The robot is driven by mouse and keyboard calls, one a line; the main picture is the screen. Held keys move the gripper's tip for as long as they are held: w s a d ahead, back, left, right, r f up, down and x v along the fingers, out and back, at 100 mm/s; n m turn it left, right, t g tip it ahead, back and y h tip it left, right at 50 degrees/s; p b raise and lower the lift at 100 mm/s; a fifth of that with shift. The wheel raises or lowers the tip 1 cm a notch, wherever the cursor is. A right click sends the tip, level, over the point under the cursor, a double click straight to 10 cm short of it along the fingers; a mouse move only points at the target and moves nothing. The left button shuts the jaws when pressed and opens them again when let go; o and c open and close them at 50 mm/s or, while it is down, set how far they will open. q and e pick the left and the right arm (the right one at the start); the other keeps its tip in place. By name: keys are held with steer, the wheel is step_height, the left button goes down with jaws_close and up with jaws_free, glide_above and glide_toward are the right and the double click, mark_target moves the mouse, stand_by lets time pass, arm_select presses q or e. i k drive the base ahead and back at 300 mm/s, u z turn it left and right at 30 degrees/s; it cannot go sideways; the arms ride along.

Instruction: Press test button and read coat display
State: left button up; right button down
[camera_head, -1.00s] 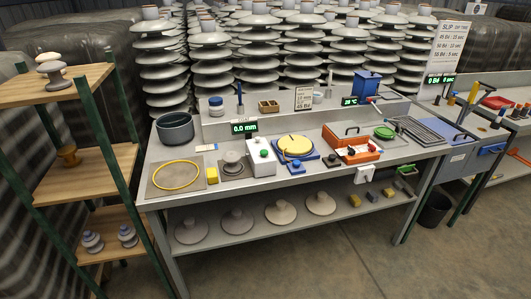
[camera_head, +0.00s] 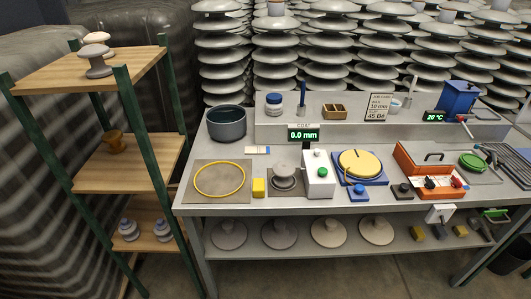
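The coat display (camera_head: 303,135) stands at the back of the bench and reads 0.0 mm in green digits. In front of it is a white box (camera_head: 319,173) with a green button (camera_head: 322,173) on its front, which may be the test button; I cannot read a label on it. A grey insulator piece (camera_head: 284,176) sits on a dark pad just left of the white box. Neither of my grippers shows in the head view.
A wooden shelf rack (camera_head: 90,72) with green posts stands left of the bench (camera_head: 225,209). Floor shows in front.

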mark_target(323, 171)
steer(key=u, duration=0.2)
steer(key=i, duration=0.85)
steer(key=z, duration=0.6)
steer(key=i, duration=0.45)
steer(key=z, duration=0.4)
